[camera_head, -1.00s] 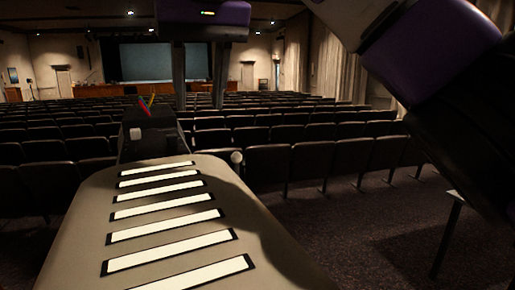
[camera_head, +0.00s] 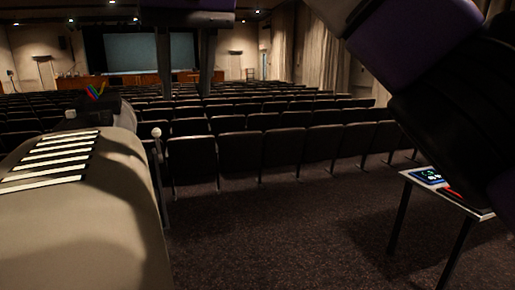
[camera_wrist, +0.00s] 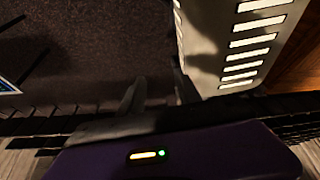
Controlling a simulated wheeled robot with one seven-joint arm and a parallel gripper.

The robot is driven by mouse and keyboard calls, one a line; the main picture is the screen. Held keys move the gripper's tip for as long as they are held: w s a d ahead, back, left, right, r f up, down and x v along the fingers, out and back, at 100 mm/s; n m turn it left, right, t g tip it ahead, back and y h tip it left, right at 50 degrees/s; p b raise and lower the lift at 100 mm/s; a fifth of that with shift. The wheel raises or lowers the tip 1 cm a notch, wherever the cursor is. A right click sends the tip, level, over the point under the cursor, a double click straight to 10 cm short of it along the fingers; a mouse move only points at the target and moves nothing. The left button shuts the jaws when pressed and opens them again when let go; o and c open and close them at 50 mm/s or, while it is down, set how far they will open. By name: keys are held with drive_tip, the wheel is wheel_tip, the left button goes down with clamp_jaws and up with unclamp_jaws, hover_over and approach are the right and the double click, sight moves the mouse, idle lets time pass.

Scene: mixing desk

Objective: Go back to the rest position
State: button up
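My gripper (camera_head: 184,90) hangs from the top of the head view, with its two dark fingers pointing down and a clear gap between them. It is open and nothing shows between the fingers. The wrist view also shows the open gripper (camera_wrist: 158,88), with the mixing desk beside it.
A small side table (camera_head: 398,215) stands at the right, bearing a tablet with a lit screen (camera_head: 427,176) and a red item (camera_head: 452,192). Rows of dark seats (camera_head: 240,150) fill the hall. Carpet (camera_head: 300,240) between desk and table is clear.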

drive_tip(key=w+a+r+n+t+y, duration=0.3)
drive_tip(key=w+a+r+t+y, duration=0.15)
drive_tip(key=a, duration=0.45)
drive_tip(key=w+a+f+n+t+y, duration=0.1)
drive_tip(key=w+a+f+y, duration=0.2)
drive_tip(key=a+f+y, duration=0.25)
drive_tip(key=s+d+f+m+t, duration=0.2)
drive_tip(key=d+f+t, duration=0.1)
drive_tip(key=d+f, duration=0.45)
drive_tip(key=s+d+f+m+t+h, duration=0.1)
drive_tip(key=s+d+f+m+t, duration=0.2)
drive_tip(key=d+f, duration=0.4)
drive_tip(key=s+d+f+m+t, duration=0.1)
drive_tip(key=d+f+m+t, duration=0.1)
drive_tip(key=d+f+t, duration=0.35)
drive_tip(key=s+d+f+m+h, duration=0.4)
drive_tip(key=s+d+f+h, duration=0.4)
drive_tip(key=s+d+f, duration=0.75)
drive_tip(key=s+d+f+g+h, duration=0.1)
drive_tip(key=s+d+f+g, duration=0.1)
drive_tip(key=s, duration=0.6)
drive_tip(key=s+d+f+n+g+h, duration=0.1)
drive_tip(key=s+d+f, duration=0.3)
drive_tip(key=s, duration=0.5)
drive_tip(key=s+d+f+g+h, duration=0.1)
drive_tip(key=s+d+f+g, duration=0.2)
drive_tip(key=s+f, duration=0.3)
drive_tip(key=s+b, duration=0.1)
drive_tip(key=s, duration=0.2)
